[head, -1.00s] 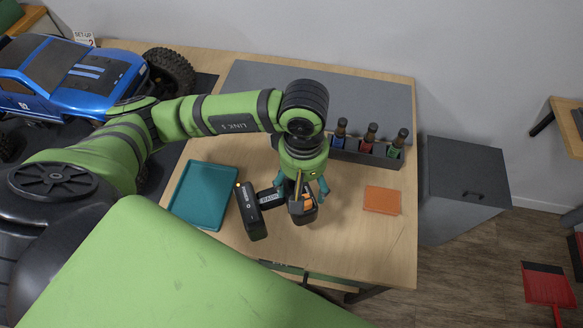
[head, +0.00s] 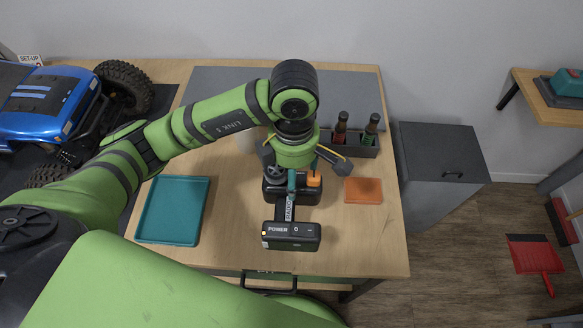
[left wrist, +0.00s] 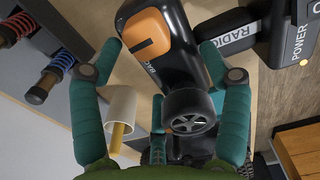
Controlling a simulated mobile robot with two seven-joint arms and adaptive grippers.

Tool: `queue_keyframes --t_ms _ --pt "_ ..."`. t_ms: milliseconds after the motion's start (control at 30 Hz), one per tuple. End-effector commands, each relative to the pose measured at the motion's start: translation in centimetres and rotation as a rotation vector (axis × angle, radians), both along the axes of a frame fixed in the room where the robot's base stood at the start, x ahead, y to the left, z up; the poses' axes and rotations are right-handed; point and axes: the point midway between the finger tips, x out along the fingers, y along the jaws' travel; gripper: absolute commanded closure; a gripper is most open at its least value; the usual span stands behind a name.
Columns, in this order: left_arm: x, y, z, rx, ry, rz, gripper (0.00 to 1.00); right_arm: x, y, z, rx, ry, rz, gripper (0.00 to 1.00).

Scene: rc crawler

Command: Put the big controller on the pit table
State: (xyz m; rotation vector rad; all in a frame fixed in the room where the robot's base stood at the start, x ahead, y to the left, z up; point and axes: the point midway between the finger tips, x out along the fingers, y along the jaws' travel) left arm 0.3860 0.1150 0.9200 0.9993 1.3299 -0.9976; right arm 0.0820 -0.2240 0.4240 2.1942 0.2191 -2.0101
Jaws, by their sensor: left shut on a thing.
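The big controller (head: 292,236) is black, with a POWER-marked base block, a RADIO-marked grip, an orange patch and a wheel. In the head view it hangs below my left gripper (head: 303,170), its base block pointing to the near side of the wooden table (head: 350,250). In the left wrist view, the teal fingers of my left gripper (left wrist: 165,100) are either side of the controller's wheel end (left wrist: 188,110). The gripper is shut on the controller. Whether the controller touches the tabletop is hard to tell. My right gripper is out of view.
A teal tray (head: 140,228) lies at left and an orange pad (head: 363,190) at right. A dark rack (head: 362,150) with bottle-like shocks stands behind, near a white cup (left wrist: 119,101). A blue truck (head: 45,105) is far left. A grey cabinet (head: 440,165) adjoins on the right.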

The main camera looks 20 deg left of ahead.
Motion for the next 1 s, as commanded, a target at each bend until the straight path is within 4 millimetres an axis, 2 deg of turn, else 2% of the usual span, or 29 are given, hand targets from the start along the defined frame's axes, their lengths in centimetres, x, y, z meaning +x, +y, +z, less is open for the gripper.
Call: queue_keyframes --t_ms 100,300,433,700,1000 --pt "2.6 0.6 -1.3 0.0 0.003 0.004 0.72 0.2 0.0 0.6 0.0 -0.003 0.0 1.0" --pt "5.2 1.1 -3.0 0.0 0.001 -0.001 0.72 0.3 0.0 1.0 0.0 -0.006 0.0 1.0" --pt "5.6 1.2 -3.7 -0.001 0.001 -0.002 0.72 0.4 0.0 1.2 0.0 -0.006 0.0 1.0" --pt "5.6 1.2 -7.1 -0.001 0.0 -0.003 0.72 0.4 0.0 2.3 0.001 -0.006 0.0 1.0" --pt "5.6 1.2 -7.4 -0.001 -0.002 -0.004 0.72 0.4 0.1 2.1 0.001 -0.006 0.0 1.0"
